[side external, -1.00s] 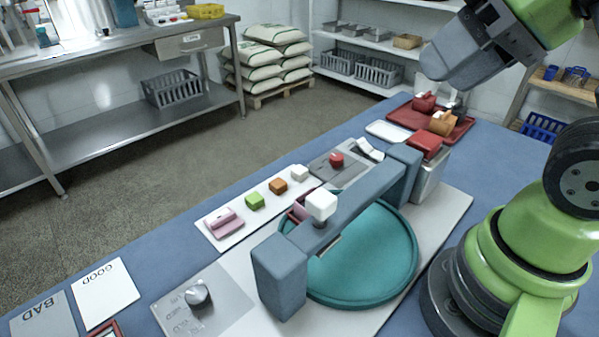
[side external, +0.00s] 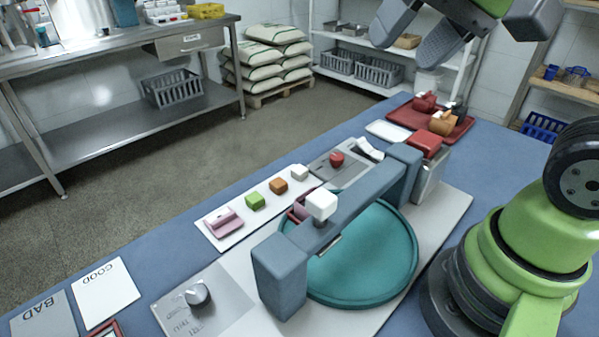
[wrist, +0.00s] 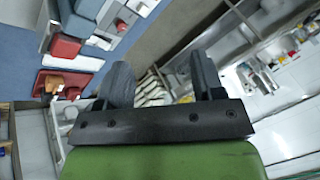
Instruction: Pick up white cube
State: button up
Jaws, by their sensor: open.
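A small white cube (side external: 299,173) sits at the far right end of a white strip (side external: 215,231), beside an orange cube (side external: 278,186) and a green cube (side external: 255,201). My gripper (side external: 408,50) is open and empty, high above the back of the table, up and to the right of the small white cube. In the wrist view my gripper (wrist: 162,78) shows two spread fingers with nothing between them. I cannot make out the small white cube there.
The grey bridge (side external: 345,211) spans the teal dish (side external: 365,262). A red tray (side external: 397,116) holds red and orange items at the back. GOOD (side external: 106,292) and BAD (side external: 46,315) cards lie front left.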

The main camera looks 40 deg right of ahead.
jog(key=w+d+f+m+g, duration=0.1)
jog(key=w+f+m+g, duration=0.2)
jog(key=w, duration=0.7)
jog(key=m+g+h, duration=0.2)
jog(key=m+g, duration=0.1)
jog(key=m, duration=0.5)
send_over(297, 171)
jog(key=f, duration=2.3)
jog(key=shift+s+a, duration=0.2)
jog(key=shift+a, duration=0.05)
jog(key=f, duration=0.5)
jog(key=shift+w+d+f, duration=0.25)
jog(key=shift+d+f, duration=0.05)
jog(key=shift+f, duration=0.05)
jog(key=shift+c, duration=0.4)
jog(key=c, duration=0.9)
